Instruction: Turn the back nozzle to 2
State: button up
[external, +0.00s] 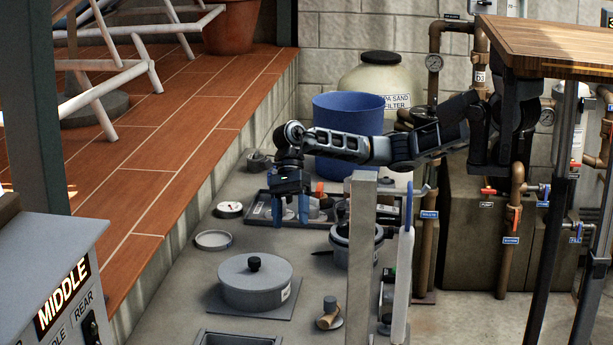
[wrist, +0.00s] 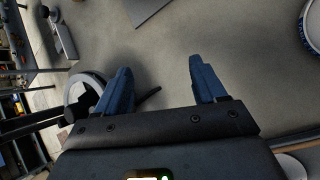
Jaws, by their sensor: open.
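No nozzle in view carries a readable label or a visible 2, so I cannot tell for sure which is the back nozzle. A small elbow-shaped fitting (external: 329,313) sits on the grey floor at the front. A small grey fitting (external: 257,161) sits at the far back left, by the pit wall. My gripper (external: 290,214) points down above the floor, its blue fingers apart with nothing between them. In the wrist view my gripper (wrist: 160,78) is also open over bare floor. It is apart from both fittings.
A round grey lid (external: 240,283) with a black knob lies in front. A shallow ring (external: 213,240) and a small dial (external: 228,209) lie left.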

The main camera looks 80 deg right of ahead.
jog(key=w+d+r+h+b, duration=0.1)
jog(key=w+d+h, duration=0.1)
jog(key=d, duration=0.4)
jog(key=w+d+r+m+h+b, duration=0.1)
jog(key=w+d+r+h, duration=0.1)
jog(key=d, duration=0.5)
jog(key=w+d+r+t+h+b, duration=0.1)
jog(key=w+d+h+b, duration=0.1)
jog(key=d, duration=0.5)
jog(key=shift+w+r+h, duration=0.25)
jog(key=shift+r+h, duration=0.15)
jog(key=shift+h, duration=0.4)
jog(key=shift+d+f, duration=0.1)
jog(key=shift+d, duration=0.05)
notch_tip(320, 180, down, 7)
jog(key=shift+f, duration=0.2)
jog(key=shift+c, duration=0.2)
jog(key=c, duration=1)
